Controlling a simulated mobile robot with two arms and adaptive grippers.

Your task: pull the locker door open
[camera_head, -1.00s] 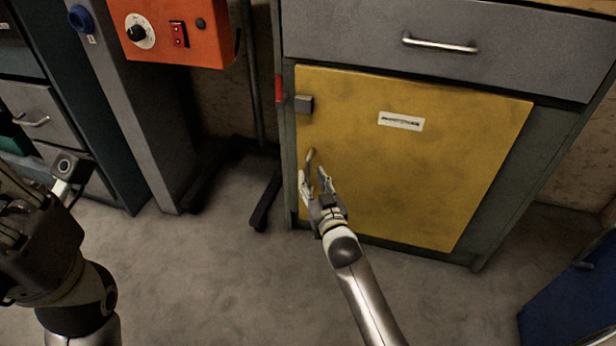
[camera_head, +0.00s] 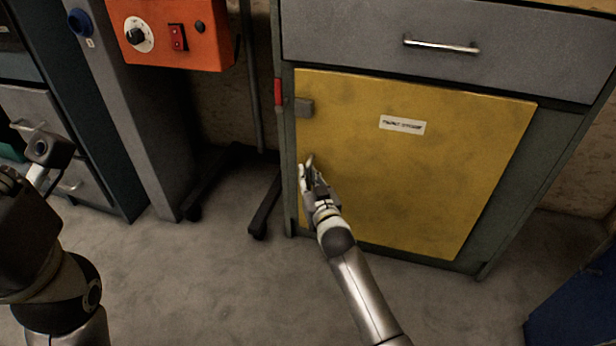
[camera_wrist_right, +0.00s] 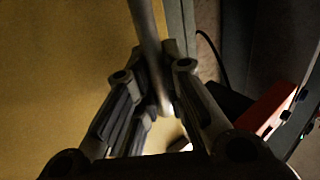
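The yellow locker door (camera_head: 420,170) is shut in the grey-green cabinet (camera_head: 515,170). It has a white label and a grey latch block (camera_head: 304,108) near its left edge. Its metal handle (camera_head: 309,160) stands low on the left side, and the handle bar also shows in the right wrist view (camera_wrist_right: 147,30). My right gripper (camera_head: 308,175) is at the handle, its fingers closed in on both sides of the bar (camera_wrist_right: 162,65). The fingers hide part of the handle. My left arm is at the left edge; its fingers are not clearly seen.
A grey drawer (camera_head: 350,35) with a bar handle is above the door. An orange control box (camera_head: 205,45) and a dark stand leg (camera_head: 265,205) are to the left. A blue object (camera_head: 580,300) is at the lower right. The floor before the door is clear.

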